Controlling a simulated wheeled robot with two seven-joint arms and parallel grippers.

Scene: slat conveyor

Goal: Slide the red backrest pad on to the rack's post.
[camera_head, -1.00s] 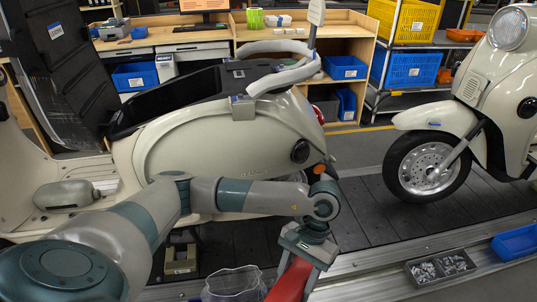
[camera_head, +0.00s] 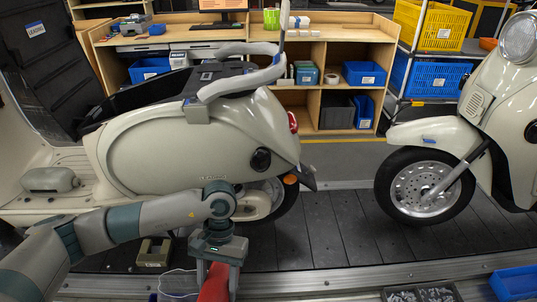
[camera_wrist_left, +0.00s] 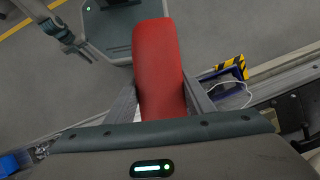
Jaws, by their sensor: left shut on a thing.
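The red backrest pad (camera_head: 214,287) is in my left gripper (camera_head: 217,266), low in the head view and cut off by the bottom edge. In the left wrist view the pad (camera_wrist_left: 158,62) stands between the two fingers, which are shut on it. The grey rack (camera_head: 232,86) is on the rear of the cream scooter. Its post (camera_head: 284,20) rises at the rack's right end and leaves the top of the picture. The pad is well below the post and apart from it.
The cream scooter (camera_head: 180,145) stands on the dark slat conveyor (camera_head: 330,235), behind my left arm. A second scooter (camera_head: 425,185) stands to the right. A parts tray (camera_head: 425,293) and a blue bin (camera_head: 515,283) are at the front right. Shelves (camera_head: 300,48) stand behind.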

